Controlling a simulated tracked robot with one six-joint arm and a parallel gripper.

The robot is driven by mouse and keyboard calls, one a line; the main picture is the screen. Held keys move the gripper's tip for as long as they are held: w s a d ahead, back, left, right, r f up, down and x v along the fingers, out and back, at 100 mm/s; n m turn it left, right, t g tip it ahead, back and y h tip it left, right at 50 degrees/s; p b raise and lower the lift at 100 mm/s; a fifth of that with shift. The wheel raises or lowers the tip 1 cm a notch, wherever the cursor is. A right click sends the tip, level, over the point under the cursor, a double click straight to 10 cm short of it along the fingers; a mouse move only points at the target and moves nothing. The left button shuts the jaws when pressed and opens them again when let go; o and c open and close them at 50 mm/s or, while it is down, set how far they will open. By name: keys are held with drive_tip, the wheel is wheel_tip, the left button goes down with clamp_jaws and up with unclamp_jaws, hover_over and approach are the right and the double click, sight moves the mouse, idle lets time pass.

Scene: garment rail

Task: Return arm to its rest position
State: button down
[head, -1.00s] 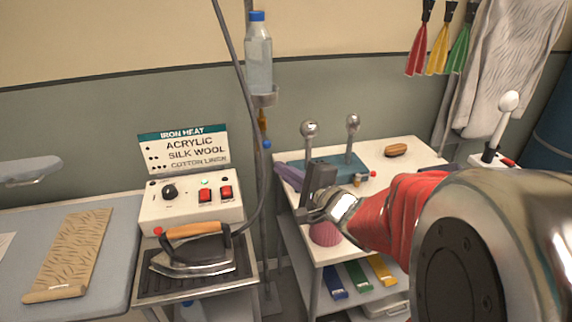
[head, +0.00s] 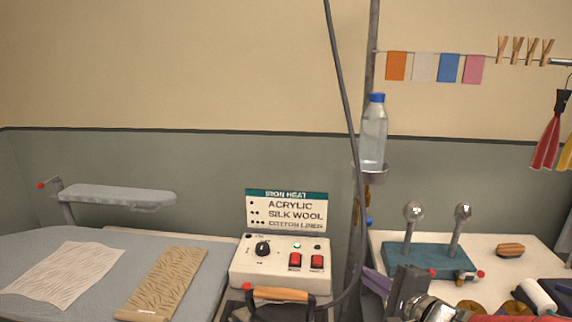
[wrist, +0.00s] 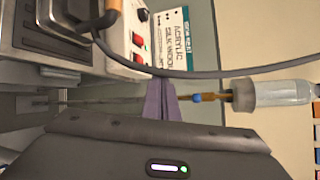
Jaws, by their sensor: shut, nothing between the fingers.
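My gripper (head: 408,290) is at the bottom of the head view, in front of the right table and left of the teal block with two ball-topped levers. Its fingers are shut with nothing between them. Only the end of my arm shows, with a bit of red sleeve at the bottom right edge. In the wrist view the dark gripper body (wrist: 150,150) fills the lower part of the picture.
A control box (head: 280,262) and an iron (head: 280,296) stand left of my gripper. A hose and a pole with a water bottle (head: 373,135) rise close by. The teal lever block (head: 425,262) is to the right. The ironing board (head: 95,275) lies far left.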

drive_tip(key=s+a+f+n+g, duration=0.3)
drive_tip(key=s+a+n+g, duration=0.15)
drive_tip(key=s, duration=0.25)
drive_tip(key=s+a+f+n+g, duration=0.3)
drive_tip(key=s+f+n+g, duration=0.15)
drive_tip(key=s, duration=0.25)
drive_tip(key=s+d+r+n+h, duration=0.4)
drive_tip(key=s+r+n+h, duration=0.2)
drive_tip(key=r+n, duration=0.1)
drive_tip(key=shift+s+n+t, duration=0.25)
drive_tip(key=shift+n+t, duration=0.05)
drive_tip(key=shift+n, duration=0.4)
